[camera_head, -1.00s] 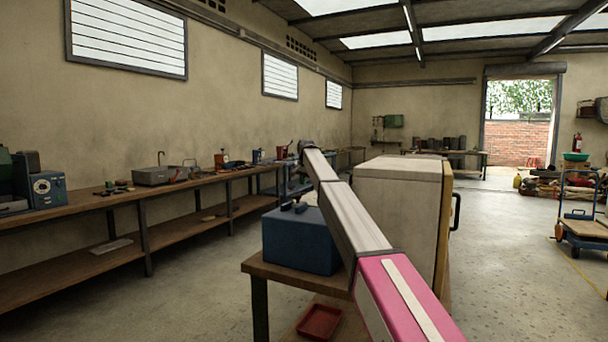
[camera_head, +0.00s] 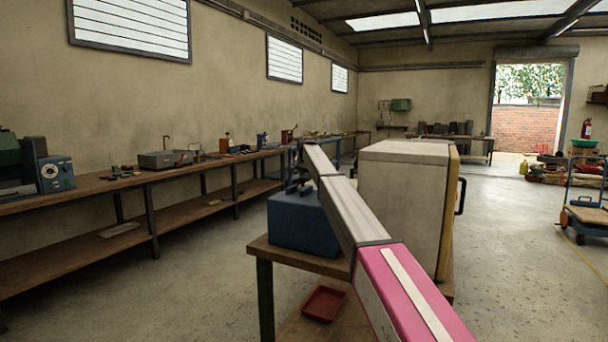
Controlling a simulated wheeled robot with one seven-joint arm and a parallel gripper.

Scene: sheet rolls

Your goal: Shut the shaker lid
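A pale boxy cabinet (camera_head: 402,195) stands on a wooden table (camera_head: 262,250). It has a tan panel (camera_head: 448,205) on its right side with a black handle (camera_head: 461,196). I take it to be the shaker, but I cannot be sure. That panel may be its lid; it appears close against the body, and I cannot see whether a gap remains. My arm reaches forward past the cabinet's left side. My gripper (camera_head: 297,184) seems to be the small dark shape above a blue box (camera_head: 303,222). It is too small and partly hidden to show its fingers.
A red tray (camera_head: 323,303) lies on the table's lower shelf. A long workbench (camera_head: 100,188) with tools runs along the left wall. A blue trolley (camera_head: 588,215) stands at the right. The concrete floor between the table and trolley is clear.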

